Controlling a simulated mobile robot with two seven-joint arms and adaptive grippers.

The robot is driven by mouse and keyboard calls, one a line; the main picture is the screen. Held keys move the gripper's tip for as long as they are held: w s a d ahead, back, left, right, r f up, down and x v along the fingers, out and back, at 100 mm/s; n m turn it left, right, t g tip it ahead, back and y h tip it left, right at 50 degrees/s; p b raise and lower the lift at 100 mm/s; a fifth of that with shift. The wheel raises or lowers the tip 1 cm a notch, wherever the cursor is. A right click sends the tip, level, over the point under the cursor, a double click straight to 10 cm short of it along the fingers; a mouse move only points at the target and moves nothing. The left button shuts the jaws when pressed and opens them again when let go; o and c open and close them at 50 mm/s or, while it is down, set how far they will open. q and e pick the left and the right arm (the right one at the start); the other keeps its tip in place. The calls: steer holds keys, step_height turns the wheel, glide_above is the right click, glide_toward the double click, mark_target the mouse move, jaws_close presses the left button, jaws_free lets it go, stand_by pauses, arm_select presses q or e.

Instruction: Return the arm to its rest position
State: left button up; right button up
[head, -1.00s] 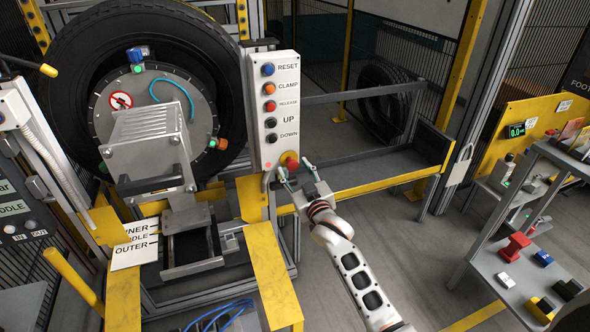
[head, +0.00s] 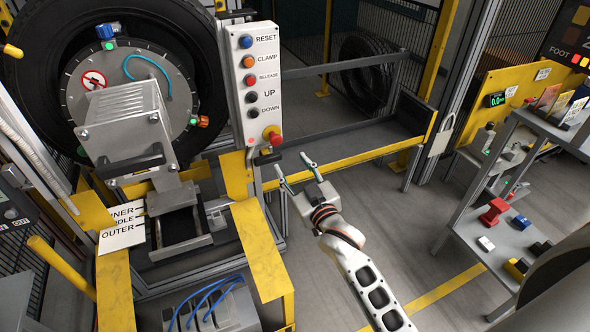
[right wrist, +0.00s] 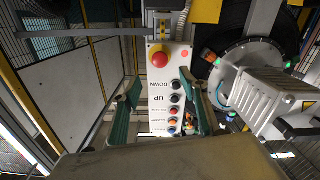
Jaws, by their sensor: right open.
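My right gripper (head: 294,171) is open and empty in the head view. It is in front of and below the control panel (head: 240,100), apart from it as far as I can see. The panel carries RESET, CLAMP, RELEASE, UP and DOWN buttons and a red emergency knob (head: 273,137) at its lower end. In the right wrist view the open fingers (right wrist: 162,105) frame the panel (right wrist: 171,85), with the red knob (right wrist: 158,60) above them. My left gripper is not in view.
The tyre (head: 205,60) stands behind the clamp machine (head: 130,130) at the left. A yellow rail (head: 350,165) runs behind my right gripper. A grey shelf (head: 470,240) with small coloured blocks stands at the right. Open floor lies between.

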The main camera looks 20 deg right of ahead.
steer(key=shift+s, duration=0.5)
steer(key=shift+s+f, duration=0.1)
arm_select(q)
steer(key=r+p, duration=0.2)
steer(key=p, duration=0.1)
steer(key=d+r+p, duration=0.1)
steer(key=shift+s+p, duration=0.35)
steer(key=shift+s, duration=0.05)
arm_select(e)
steer(key=s+a+f+g, duration=0.1)
steer(key=s+f+g, duration=0.1)
steer(key=s+f, duration=0.4)
steer(key=s+a+f+n+g+y, duration=0.1)
steer(key=s+f+g, duration=0.2)
steer(key=s+f, duration=0.4)
steer(key=s+f+g+y, duration=0.1)
steer(key=s+f, duration=0.6)
steer(key=s, duration=1)
steer(key=shift+a+g, duration=0.4)
steer(key=shift+g, duration=0.3)
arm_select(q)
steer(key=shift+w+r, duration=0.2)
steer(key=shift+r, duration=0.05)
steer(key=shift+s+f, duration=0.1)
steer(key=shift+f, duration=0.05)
